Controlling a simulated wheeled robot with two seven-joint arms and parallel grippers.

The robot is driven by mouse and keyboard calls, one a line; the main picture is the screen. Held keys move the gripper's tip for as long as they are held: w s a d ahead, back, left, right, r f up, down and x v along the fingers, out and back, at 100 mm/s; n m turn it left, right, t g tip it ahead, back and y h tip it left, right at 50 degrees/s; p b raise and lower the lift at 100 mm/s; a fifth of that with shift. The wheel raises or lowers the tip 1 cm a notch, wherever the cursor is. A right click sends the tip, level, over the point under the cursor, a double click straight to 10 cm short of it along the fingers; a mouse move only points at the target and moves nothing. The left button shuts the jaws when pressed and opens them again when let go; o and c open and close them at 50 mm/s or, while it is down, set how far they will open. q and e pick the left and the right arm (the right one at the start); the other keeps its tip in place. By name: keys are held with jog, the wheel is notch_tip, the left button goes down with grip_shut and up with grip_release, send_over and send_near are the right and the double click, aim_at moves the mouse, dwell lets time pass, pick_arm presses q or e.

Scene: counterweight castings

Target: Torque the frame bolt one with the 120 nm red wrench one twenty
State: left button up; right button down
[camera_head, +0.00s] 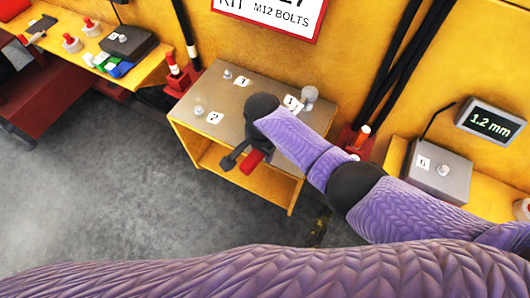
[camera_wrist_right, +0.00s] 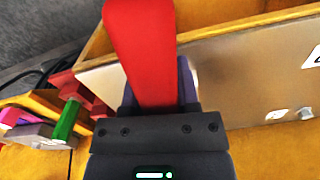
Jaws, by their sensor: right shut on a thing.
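My right gripper (camera_head: 246,155) is over the front edge of the grey-topped yellow stand. It is shut on a red-handled tool, taken to be the red wrench (camera_head: 252,161). In the right wrist view the red handle (camera_wrist_right: 140,45) rises between the fingers of the gripper (camera_wrist_right: 158,95). The wrench's far end and any value marked on it are hidden. The label 1 (camera_head: 291,102) is on the stand top, partly covered by my arm, with a grey round bolt head (camera_head: 310,94) beside it. The gripper appears apart from this bolt. My left gripper is out of view.
Smaller bolts stand by labels 3 (camera_head: 242,81) and 2 (camera_head: 215,118) on the stand top (camera_head: 225,98). Open floor (camera_head: 110,180) lies at left.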

jog(key=shift+w+a, duration=0.2)
jog(key=shift+w, duration=0.1)
pick_arm(q)
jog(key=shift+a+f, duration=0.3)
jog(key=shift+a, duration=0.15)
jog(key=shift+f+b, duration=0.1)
jog(key=shift+b, duration=0.25)
pick_arm(e)
jog(key=shift+m, duration=0.3)
jog(key=shift+w+a, duration=0.2)
jog(key=shift+w, duration=0.05)
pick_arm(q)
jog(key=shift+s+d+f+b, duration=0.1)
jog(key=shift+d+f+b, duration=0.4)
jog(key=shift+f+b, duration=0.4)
pick_arm(e)
jog(key=shift+w+a+m, duration=0.45)
jog(key=shift+a+m, duration=0.05)
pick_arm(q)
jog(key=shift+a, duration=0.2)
